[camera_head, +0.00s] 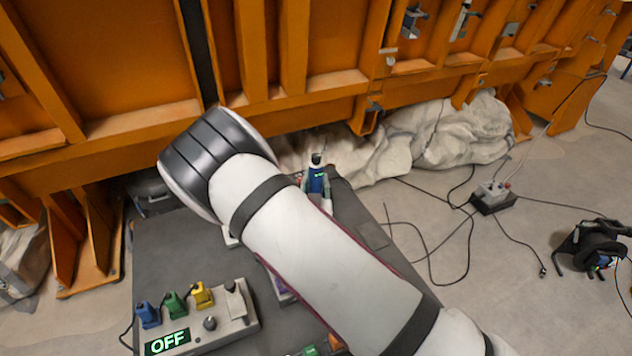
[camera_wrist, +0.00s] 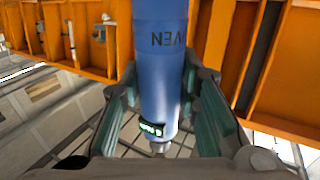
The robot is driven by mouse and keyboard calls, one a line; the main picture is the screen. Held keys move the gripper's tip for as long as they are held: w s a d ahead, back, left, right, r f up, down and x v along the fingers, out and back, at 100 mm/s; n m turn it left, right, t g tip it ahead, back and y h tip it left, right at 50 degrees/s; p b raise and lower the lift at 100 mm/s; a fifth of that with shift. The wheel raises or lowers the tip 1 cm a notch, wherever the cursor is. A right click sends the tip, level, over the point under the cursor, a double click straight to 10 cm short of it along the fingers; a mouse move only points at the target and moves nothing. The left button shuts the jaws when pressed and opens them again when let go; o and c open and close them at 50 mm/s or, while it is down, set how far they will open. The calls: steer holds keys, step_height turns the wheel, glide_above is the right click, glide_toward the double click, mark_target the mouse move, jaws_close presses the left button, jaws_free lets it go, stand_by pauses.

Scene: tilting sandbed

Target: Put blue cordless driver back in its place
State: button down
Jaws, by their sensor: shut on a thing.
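The blue cordless driver (camera_wrist: 160,60) fills the middle of the wrist view, with dark lettering and a small lit green display near its lower end. My gripper (camera_wrist: 160,112) is shut on it, one teal-padded finger on each side. In the head view the driver (camera_head: 316,180) shows upright with a dark top, small, just beyond my arm. My gripper (camera_head: 317,190) is around it there, mostly hidden behind my arm. I cannot tell which spot is the driver's place.
A dark grey worktop (camera_head: 190,255) lies below my arm. A power strip (camera_head: 205,330) reading OFF holds blue, green and yellow plugs. A partly hidden purple item (camera_head: 284,292) lies beside my arm. Orange framing (camera_head: 120,60) and pale sheeting (camera_head: 450,135) stand behind. Cables (camera_head: 440,235) cross the right floor.

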mark_target(316, 172)
steer(key=shift+f+b, duration=0.55)
steer(key=shift+f, duration=1.1)
steer(key=c, duration=0.7)
jaws_free()
steer(key=shift+f, duration=0.1)
steer(key=shift+r+p, duration=2.2)
steer(key=shift+r, duration=1.85)
